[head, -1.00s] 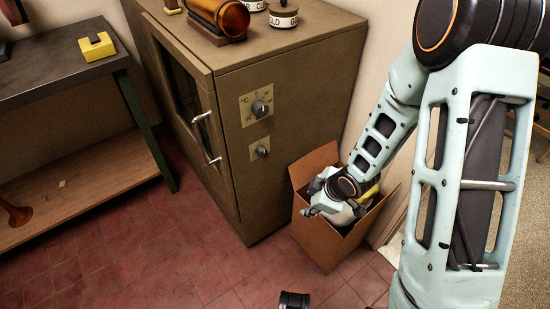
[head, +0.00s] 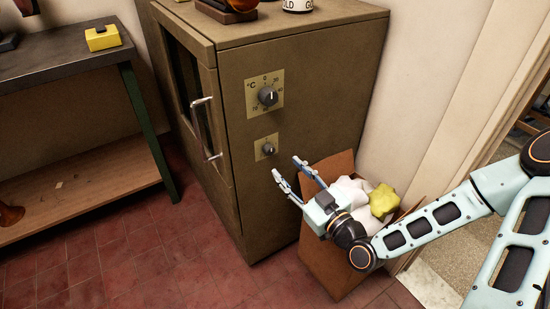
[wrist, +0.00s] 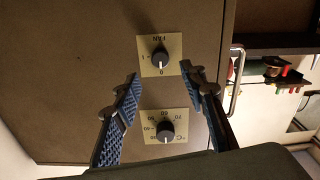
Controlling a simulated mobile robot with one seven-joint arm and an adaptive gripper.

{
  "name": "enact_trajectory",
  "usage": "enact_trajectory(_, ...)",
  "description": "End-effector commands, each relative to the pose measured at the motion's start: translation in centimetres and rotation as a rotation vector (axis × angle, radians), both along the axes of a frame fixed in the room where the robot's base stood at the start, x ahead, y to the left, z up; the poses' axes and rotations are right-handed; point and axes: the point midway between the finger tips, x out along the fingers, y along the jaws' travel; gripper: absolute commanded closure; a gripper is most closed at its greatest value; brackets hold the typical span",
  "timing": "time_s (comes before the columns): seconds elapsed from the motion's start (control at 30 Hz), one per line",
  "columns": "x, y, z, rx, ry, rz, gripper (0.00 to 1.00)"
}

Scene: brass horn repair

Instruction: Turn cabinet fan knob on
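The brown cabinet (head: 310,110) has two dark knobs on its side panel. The lower, smaller one is the fan knob (head: 269,149) on a pale plate. In the wrist view the plate reads FAN upside down, with the fan knob (wrist: 160,61) between marks I and 0; its pointer seems to face the 0. My gripper (head: 287,167) is open and empty, its fingers spread and pointing at the panel, just below and right of the fan knob in the head view. In the wrist view my gripper (wrist: 164,77) has a fingertip on either side of the knob's line, apart from it.
The larger temperature knob (head: 268,96) is above the fan knob. The cabinet's door handle (head: 205,130) sticks out to the left. An open cardboard box (head: 318,255) with crumpled white and yellow stuff stands under my wrist. A workbench (head: 60,80) is at the left.

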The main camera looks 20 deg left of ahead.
Motion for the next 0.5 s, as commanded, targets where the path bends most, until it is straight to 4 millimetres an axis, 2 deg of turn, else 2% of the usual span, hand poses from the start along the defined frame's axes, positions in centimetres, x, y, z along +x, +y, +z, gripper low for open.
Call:
enact_trajectory(0.2, 2.8, 3.4, -0.2, 0.000, -0.001, 0.003, 0.61)
enact_trajectory(0.5, 4.9, 5.8, -0.2, -0.002, 0.002, 0.002, 0.61)
